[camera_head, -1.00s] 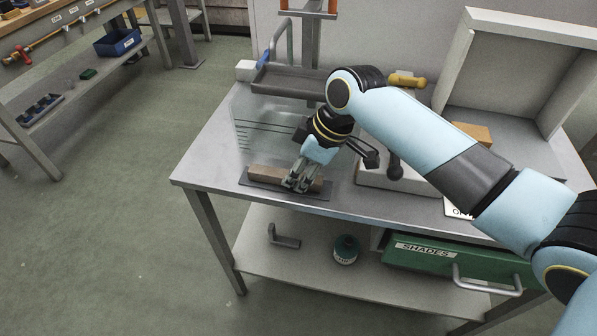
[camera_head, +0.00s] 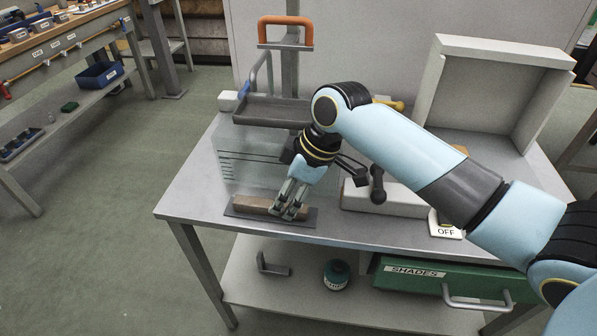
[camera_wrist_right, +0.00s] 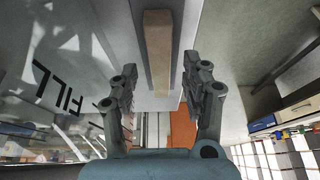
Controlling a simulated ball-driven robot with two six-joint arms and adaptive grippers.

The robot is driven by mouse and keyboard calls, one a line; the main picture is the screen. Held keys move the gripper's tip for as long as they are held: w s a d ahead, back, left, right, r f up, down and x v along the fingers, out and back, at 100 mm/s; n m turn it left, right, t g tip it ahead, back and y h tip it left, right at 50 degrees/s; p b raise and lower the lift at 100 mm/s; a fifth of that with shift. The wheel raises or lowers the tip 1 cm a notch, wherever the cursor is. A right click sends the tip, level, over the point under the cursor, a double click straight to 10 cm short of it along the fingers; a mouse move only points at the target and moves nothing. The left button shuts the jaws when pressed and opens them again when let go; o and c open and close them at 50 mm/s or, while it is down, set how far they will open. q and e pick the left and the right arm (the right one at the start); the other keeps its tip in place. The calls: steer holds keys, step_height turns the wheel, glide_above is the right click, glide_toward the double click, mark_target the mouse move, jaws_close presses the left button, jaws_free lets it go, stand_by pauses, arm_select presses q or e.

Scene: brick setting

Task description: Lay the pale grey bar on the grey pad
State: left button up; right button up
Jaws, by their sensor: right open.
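The bar (camera_head: 253,204), brownish grey in this light, lies lengthwise on the thin dark grey pad (camera_head: 256,217) near the front edge of the metal table. My right gripper (camera_head: 288,211) is pointing down at the bar's right part and hides some of it. In the right wrist view, the bar (camera_wrist_right: 158,45) runs between the two spread fingers of the right gripper (camera_wrist_right: 159,78), with gaps on both sides. The gripper is open. My left gripper is not in view.
A clear panel (camera_head: 238,160) with dark lines stands behind the pad. A pale block (camera_head: 400,203) with a dark knob and an OFF label (camera_head: 446,231) are to the right. A dark tray (camera_head: 270,111) and open pale box (camera_head: 500,62) stand at the back.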

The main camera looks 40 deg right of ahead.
steer(key=v, duration=0.9)
steer(key=shift+r+p, duration=0.3)
steer(key=shift+r, duration=0.05)
steer(key=shift+s+d, duration=0.1)
steer(key=s+a+m+h, duration=0.2)
steer(key=s+m+h, duration=0.35)
steer(key=s, duration=0.95)
steer(key=s+d+f+m+g+y+b, duration=0.1)
steer(key=s+f+b, duration=0.1)
steer(key=f, duration=1.4)
steer(key=s+d+f+m+y+b, duration=0.1)
steer(key=d+f+b, duration=0.15)
steer(key=f, duration=1.35)
steer(key=s+f+g+b, duration=0.1)
steer(key=s+f+b, duration=0.3)
steer(key=s+f, duration=1.4)
steer(key=shift+g, duration=0.3)
